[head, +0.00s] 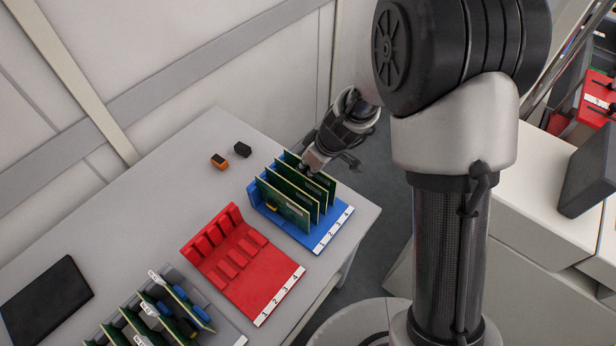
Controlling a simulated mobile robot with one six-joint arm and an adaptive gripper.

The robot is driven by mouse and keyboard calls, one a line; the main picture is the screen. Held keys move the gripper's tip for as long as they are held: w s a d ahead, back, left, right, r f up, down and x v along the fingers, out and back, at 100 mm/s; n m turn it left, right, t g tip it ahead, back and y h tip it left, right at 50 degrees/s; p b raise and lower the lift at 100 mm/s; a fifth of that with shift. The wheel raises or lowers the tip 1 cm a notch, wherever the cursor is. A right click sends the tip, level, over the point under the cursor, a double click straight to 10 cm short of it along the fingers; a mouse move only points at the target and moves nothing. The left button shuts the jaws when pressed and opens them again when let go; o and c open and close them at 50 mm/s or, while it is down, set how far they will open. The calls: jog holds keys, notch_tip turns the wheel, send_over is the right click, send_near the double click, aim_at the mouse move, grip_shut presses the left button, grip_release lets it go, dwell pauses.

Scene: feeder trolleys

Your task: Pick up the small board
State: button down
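Several green boards (285,207) stand upright in a blue slotted rack (322,243) marked with slot numbers. Other green boards (187,305) with blue parts and white labels stand in a grey rack (229,337) at the bottom edge, partly cut off. I cannot tell for sure which one is the small board. My gripper (315,164) is at the back of the blue rack, close to the top edges of its boards. Its fingers are small and partly hidden, so I cannot tell whether they are open or touch a board.
An empty red rack (262,282) with numbered slots lies between the blue and grey racks. A dark flat panel (47,300) lies at the left. An orange-and-black block (219,161) and a black block (242,149) lie behind. The table's back left is clear.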

jog(key=shift+r, duration=0.1)
dwell(0.3)
notch_tip(320, 180, up, 20)
jog(key=p, duration=0.8)
jog(key=shift+r+p, duration=0.2)
jog(key=shift+p, duration=0.2)
jog(key=shift+f, duration=0.15)
